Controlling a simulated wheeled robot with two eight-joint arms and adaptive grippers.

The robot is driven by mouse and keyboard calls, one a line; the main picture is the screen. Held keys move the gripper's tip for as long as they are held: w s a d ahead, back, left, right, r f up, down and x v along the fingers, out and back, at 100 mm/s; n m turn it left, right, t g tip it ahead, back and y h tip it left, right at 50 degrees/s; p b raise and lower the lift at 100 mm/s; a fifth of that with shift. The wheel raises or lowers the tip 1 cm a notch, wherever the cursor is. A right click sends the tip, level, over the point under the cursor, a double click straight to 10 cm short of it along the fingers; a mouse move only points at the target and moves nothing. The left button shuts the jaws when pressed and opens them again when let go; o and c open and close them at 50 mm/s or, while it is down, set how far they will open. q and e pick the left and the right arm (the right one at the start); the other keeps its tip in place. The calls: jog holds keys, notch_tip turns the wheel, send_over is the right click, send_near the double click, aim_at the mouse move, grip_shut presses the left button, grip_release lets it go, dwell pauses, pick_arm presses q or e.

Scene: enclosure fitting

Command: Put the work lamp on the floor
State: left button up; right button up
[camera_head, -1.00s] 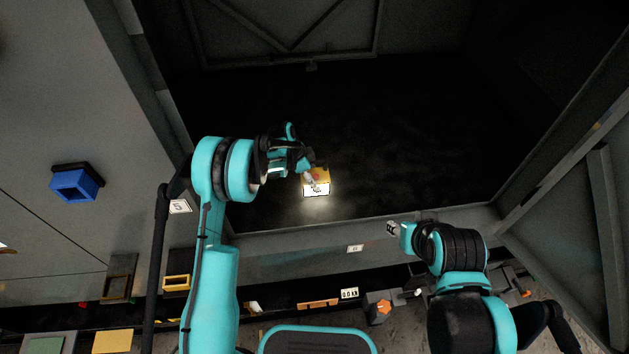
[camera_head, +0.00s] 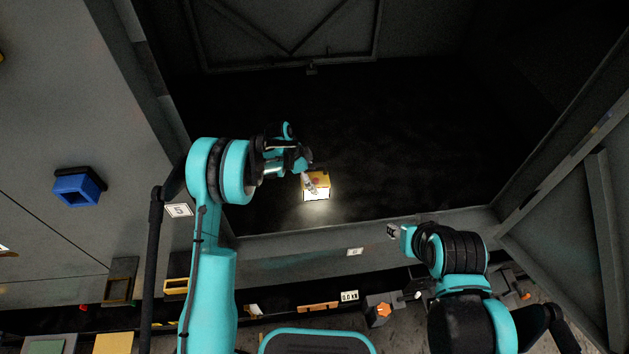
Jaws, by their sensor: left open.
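The enclosure's front sill (camera_head: 450,221) runs below the lamp, and angled frame beams (camera_head: 605,200) stand at right. A blue open box (camera_head: 78,189) is on the grey panel at left. The dark floor right of the lamp looks clear.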

pick_arm(q)
jog(key=p+v, duration=0.2)
jog(key=v, duration=0.8)
jog(key=shift+r+p, duration=0.1)
jog(key=shift+p, duration=0.25)
jog(key=s+a+r+n+t+y, duration=0.15)
jog(key=s+r+n, duration=0.25)
jog(key=s+r, duration=0.4)
jog(key=s+a+r+n+t+y, duration=0.1)
jog(key=s+a+r+n+t, duration=0.2)
jog(key=s+r, duration=0.45)
jog(key=s+a+r+n+t+y, duration=0.1)
jog(key=s+a+n, duration=0.1)
jog(key=s+n, duration=0.2)
jog(key=s+a+r+n+t+y, duration=0.1)
jog(key=s+n, duration=0.3)
jog(key=s, duration=0.7)
jog(key=shift+s+a+r+n, duration=0.15)
jog(key=shift+a+r+n, duration=0.25)
jog(key=shift+a, duration=0.5)
